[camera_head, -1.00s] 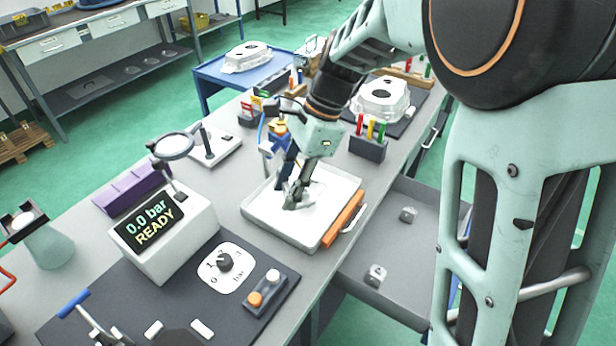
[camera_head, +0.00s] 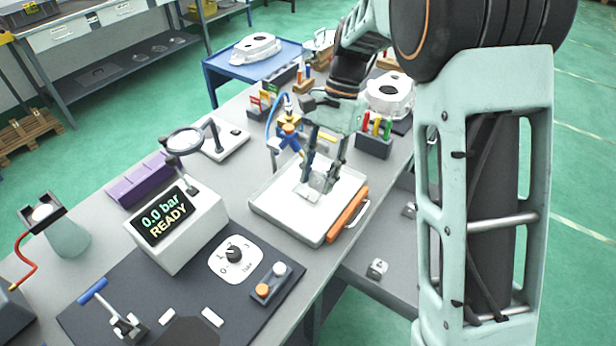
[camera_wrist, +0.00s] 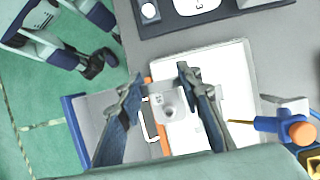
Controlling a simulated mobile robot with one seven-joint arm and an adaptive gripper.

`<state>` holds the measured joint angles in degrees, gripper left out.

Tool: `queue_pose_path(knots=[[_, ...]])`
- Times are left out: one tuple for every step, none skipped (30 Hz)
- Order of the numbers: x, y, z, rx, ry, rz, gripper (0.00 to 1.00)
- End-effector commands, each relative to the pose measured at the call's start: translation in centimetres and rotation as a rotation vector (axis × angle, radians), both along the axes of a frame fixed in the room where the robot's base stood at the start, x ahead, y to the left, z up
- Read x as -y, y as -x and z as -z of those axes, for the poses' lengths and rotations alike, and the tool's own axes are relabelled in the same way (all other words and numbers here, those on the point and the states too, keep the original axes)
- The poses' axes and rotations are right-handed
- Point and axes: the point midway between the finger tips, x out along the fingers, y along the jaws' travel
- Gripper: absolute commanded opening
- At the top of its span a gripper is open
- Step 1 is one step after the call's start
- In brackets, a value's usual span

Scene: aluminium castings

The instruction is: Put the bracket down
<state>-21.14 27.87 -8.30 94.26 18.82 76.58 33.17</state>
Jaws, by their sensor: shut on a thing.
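The bracket (camera_wrist: 168,98) is a small silvery-grey casting with a hole in it. It sits between the two fingers of my gripper (camera_wrist: 160,85) in the wrist view. My gripper (camera_head: 322,180) is shut on the bracket (camera_head: 318,183) in the head view, over the white tray (camera_head: 278,222). The fingers point down at the tray. I cannot tell whether the bracket touches the tray's floor.
An open drawer (camera_head: 375,260) with small grey castings is at the right. A gauge box (camera_head: 180,235) stands left, a magnifier (camera_head: 184,142) behind it, and a blue nozzle stand (camera_head: 291,138) behind the tray.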

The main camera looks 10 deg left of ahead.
Motion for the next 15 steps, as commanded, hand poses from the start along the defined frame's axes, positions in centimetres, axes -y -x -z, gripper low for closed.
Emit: queue_pose_path(knots=[[-0.4,-0.9,0.3,-0.002,0.002,0.000,0.03],[-0.6,-1.4,0.5,0.000,0.001,0.000,0.03],[-0.8,-2.0,0.9,-0.001,0.002,-0.001,0.03],[-1.0,-2.5,1.1,-0.001,0.002,-0.001,0.03],[-1.2,-3.0,1.3,-0.001,0.002,-0.001,0.03],[-1.5,-3.6,1.6,-0.001,0.002,-0.001,0.03],[-1.7,-4.0,1.8,0.000,0.001,0.000,0.03],[-1.8,-4.4,2.3,-0.002,0.002,0.000,0.03],[-2.0,-4.8,3.0,-0.003,0.002,0.000,0.03],[-2.2,-5.1,3.4,-0.003,0.001,0.000,0.03],[-2.3,-5.5,3.9,-0.003,0.002,0.000,0.03],[-2.5,-5.9,4.5,-0.003,0.002,0.000,0.03],[-2.6,-6.3,4.9,-0.002,0.002,0.000,0.03],[-2.8,-6.6,5.3,-0.002,0.002,0.000,0.03],[-2.9,-6.9,5.7,0.000,0.001,0.000,0.03]])
